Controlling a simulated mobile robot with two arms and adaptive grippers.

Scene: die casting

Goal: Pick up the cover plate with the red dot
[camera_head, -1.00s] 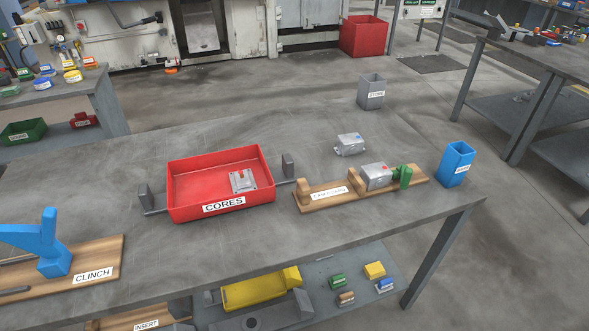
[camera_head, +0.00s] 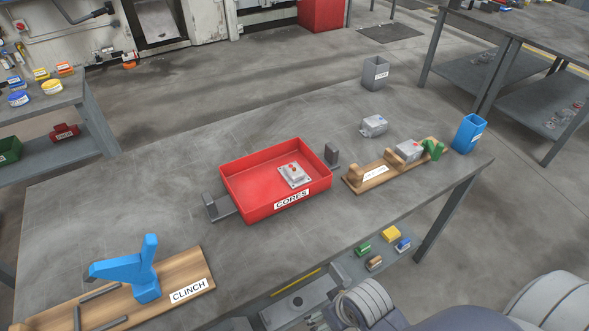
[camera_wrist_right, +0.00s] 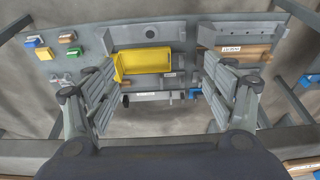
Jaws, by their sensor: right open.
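A light grey metal plate (camera_head: 294,175) with a red dot on top lies in the right part of the red CORES tray (camera_head: 250,206), in the head view. A grey metal block (camera_head: 406,150) with a small red mark sits in the wooden fixture (camera_head: 368,184) to the right of the tray. Another grey metal piece (camera_head: 373,125) lies on the table behind the fixture. My right gripper (camera_wrist_right: 160,83) is open and empty in the right wrist view, facing the lower shelf, away from the tray. My left gripper is not in view.
A blue lever tool (camera_head: 136,272) on the CLINCH board (camera_head: 186,270) stands at the front left. A grey bin (camera_head: 375,73) and a blue bin (camera_head: 468,134) stand at the right. A yellow tray (camera_wrist_right: 143,64) is on the shelf below. The left tabletop is clear.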

